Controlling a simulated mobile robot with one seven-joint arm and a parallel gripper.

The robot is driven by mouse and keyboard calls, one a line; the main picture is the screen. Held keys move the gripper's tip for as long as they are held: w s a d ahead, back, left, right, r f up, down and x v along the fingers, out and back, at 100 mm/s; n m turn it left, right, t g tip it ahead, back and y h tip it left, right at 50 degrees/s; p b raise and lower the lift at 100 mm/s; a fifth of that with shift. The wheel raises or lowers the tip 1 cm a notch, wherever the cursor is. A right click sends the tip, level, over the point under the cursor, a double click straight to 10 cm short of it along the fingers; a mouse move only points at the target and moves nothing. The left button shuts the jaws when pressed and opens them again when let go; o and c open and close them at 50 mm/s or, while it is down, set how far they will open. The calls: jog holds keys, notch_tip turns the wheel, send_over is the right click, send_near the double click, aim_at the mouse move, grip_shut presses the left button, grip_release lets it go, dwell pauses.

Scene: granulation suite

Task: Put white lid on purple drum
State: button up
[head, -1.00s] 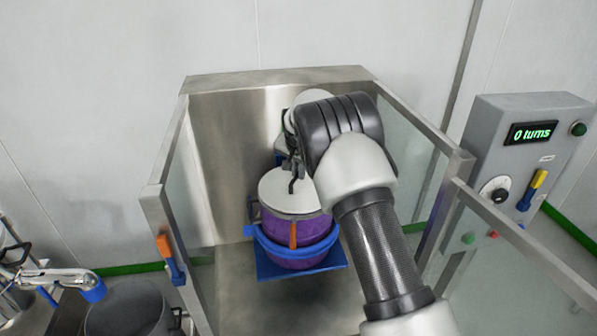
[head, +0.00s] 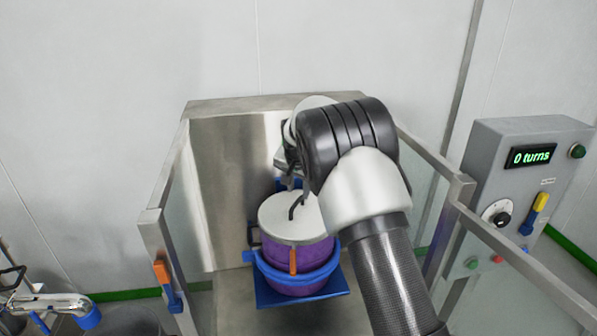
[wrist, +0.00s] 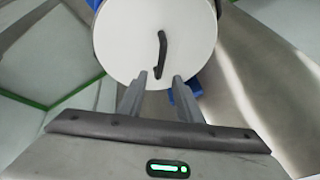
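The white lid (head: 285,222), with a dark bar handle, lies on top of the purple drum (head: 318,254). It looks level and covers the drum's mouth; whether it is fully seated I cannot tell. The drum sits in a blue cradle with an orange strap at its front. In the wrist view the lid (wrist: 125,45) and its handle (wrist: 162,53) are just beyond my gripper (wrist: 157,82). The two fingers are apart with nothing between them. In the head view my arm hides most of the gripper and the lid's right edge.
A metal enclosure (head: 280,105) with clear side panels surrounds the drum. A grey control box (head: 500,190) on the right reads "0 turns". An orange-and-blue latch (head: 165,283) is on the left post. Other equipment stands at lower left.

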jog(key=v, duration=1.2)
